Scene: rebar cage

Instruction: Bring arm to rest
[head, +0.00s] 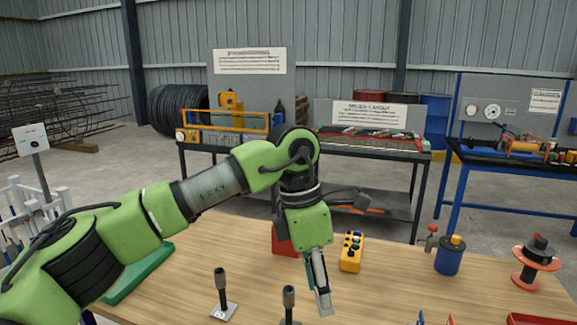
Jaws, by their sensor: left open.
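My left arm (215,188) is green and comes in from the left, bent at a raised elbow and reaching down over the wooden table (390,285). My left gripper (320,295) points down above the tabletop and is open. I see nothing held in it. Its fingers show nearly edge-on, so the gap between them is hard to see. My right gripper is not in view.
A yellow button box (351,252) stands just right of the gripper, and a red object (283,242) is partly hidden behind it. Two upright dark posts (220,290) (289,303) stand in front. A blue canister (448,259) and an orange spool (535,260) are at right.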

